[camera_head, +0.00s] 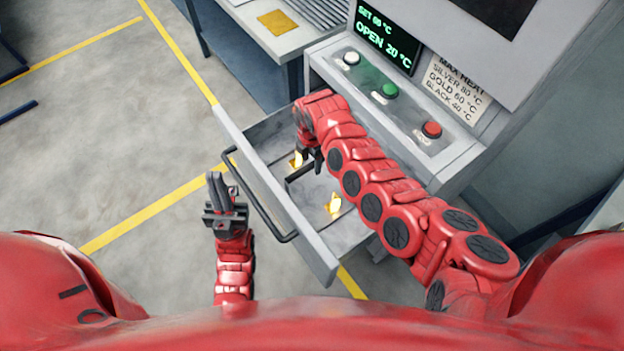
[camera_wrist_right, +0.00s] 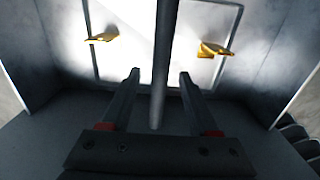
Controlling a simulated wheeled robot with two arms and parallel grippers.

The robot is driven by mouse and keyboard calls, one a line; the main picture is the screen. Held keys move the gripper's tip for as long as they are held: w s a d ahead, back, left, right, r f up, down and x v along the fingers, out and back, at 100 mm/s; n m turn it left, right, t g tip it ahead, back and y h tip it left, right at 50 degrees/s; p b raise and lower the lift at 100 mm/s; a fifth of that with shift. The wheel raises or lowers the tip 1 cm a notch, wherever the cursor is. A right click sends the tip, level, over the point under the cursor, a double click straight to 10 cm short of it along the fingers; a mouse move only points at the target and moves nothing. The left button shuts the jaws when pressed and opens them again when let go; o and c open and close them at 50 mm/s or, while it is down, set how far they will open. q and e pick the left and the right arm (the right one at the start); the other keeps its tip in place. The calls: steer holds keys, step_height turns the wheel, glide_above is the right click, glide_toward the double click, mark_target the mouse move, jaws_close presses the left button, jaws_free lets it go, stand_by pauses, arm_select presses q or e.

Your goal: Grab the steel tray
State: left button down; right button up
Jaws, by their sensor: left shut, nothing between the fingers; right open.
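The steel tray (camera_head: 314,193) lies in the pulled-out drawer and carries gold pieces (camera_head: 333,204). In the right wrist view its flat, bright surface (camera_wrist_right: 133,65) fills the middle, with gold pieces (camera_wrist_right: 101,38) on both sides. A grey bar (camera_wrist_right: 164,60) runs above it, between the fingers of my right gripper (camera_wrist_right: 158,75). That gripper is open and points down into the drawer; in the head view it (camera_head: 311,160) partly hides the tray. Whether a finger touches the bar I cannot tell. My left gripper (camera_head: 217,180) is shut and empty, outside the drawer.
The open drawer (camera_head: 275,190) has a dark handle (camera_head: 262,205) on its front, close to my left gripper. The machine panel (camera_head: 395,100) reads "OPEN 20 °C" and has three buttons. A bench (camera_head: 285,40) stands beyond.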

step_height(320, 180, down, 5)
steer(key=shift+f, duration=0.2)
steer(key=shift+c, duration=0.2)
jaws_close()
stand_by(1.4)
